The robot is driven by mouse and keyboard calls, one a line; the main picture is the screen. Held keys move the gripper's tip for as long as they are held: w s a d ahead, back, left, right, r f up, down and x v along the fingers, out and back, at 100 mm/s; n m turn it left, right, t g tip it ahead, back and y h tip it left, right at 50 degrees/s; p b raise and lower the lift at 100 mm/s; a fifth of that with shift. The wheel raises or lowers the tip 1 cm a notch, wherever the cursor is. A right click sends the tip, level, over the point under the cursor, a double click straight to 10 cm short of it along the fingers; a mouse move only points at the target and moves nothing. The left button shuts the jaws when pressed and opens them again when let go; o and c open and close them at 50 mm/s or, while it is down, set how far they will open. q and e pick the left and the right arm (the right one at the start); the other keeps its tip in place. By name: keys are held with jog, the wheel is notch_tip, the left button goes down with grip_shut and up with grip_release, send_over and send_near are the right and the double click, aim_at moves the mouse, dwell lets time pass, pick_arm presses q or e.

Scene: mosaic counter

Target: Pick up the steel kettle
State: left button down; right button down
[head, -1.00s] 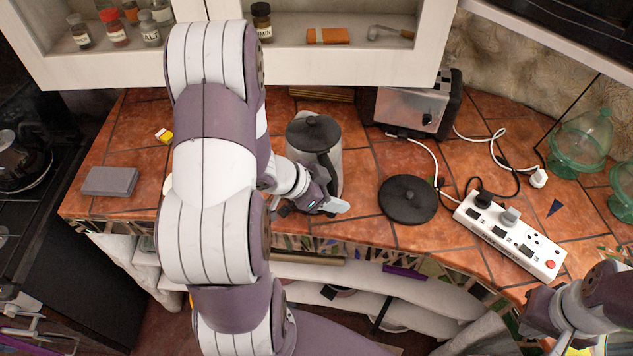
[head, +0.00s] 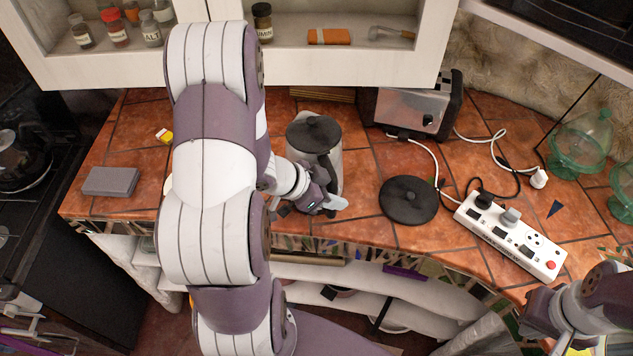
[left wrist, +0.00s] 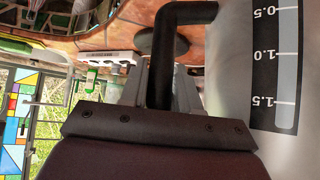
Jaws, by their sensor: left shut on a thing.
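The steel kettle (head: 327,165) stands upright on the tiled counter, with a black lid and a black handle towards me. In the left wrist view its steel side (left wrist: 232,85) with a black level scale fills the right, and the black handle (left wrist: 161,70) runs down between the fingers. My left gripper (head: 325,203) is shut on the kettle's handle. It also shows in the left wrist view (left wrist: 162,92). My right gripper is at the lower right edge of the head view, its fingers cut off by the frame.
A black round base (head: 408,200) lies right of the kettle. A white power strip (head: 510,236) with plugs and cables is further right. A toaster (head: 412,105) stands behind. A grey block (head: 110,181) lies at left. The cabinet (head: 340,65) hangs above the back.

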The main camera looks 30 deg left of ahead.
pick_arm(q)
jog(key=shift+w, duration=0.1)
dwell(0.4)
jog(key=shift+w+a+r, duration=0.1)
jog(key=shift+r, duration=0.05)
